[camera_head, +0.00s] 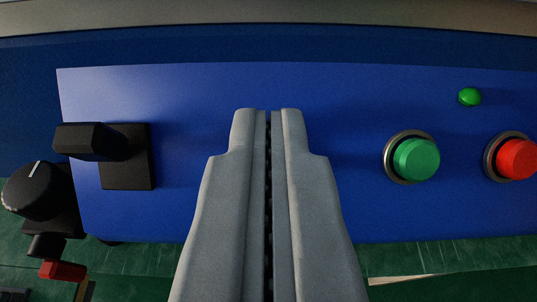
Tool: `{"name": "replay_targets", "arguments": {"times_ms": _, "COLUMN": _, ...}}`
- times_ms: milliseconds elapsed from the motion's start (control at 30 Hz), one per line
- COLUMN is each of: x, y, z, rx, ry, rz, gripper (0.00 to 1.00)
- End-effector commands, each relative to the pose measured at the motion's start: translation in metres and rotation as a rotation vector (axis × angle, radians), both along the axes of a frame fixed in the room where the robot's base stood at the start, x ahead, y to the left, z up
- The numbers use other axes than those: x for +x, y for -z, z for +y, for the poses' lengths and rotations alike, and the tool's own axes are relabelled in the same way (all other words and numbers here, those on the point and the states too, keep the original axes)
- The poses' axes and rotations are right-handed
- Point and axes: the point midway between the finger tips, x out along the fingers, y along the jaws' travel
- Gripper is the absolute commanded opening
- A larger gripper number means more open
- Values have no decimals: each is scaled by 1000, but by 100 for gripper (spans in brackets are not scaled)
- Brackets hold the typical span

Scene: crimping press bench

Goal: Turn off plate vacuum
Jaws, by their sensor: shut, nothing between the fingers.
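My gripper (268,116) is shut and empty, its two grey fingers pointing up the picture over the middle of a blue control panel (340,95). To its left on the panel is a black switch with a lever (88,141) on a square black base (127,172); the lever sticks out to the left. To the right are a green push button (416,159) and a red push button (516,158), each in a metal ring. A small green lamp (470,97) sits above and between them. No labels show, so I cannot tell which control is for the plate vacuum.
A black knob (33,190) with a white mark stands at the panel's lower left. Below it is a small black and red part (62,270). A green surface (430,268) lies below the panel, and a grey edge (270,15) runs along the top.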

Motion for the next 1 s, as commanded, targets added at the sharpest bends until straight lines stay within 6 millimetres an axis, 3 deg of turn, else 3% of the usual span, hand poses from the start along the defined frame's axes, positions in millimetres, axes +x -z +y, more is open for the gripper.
{"name": "replay_targets", "arguments": {"times_ms": 433, "x": -15, "y": 1, "z": 0, "rx": 0, "ry": 0, "rz": 1, "gripper": 0}}
{"name": "replay_targets", "arguments": {"times_ms": 1000, "x": -17, "y": 1, "z": 0, "rx": 0, "ry": 0, "rz": 1, "gripper": 0}}
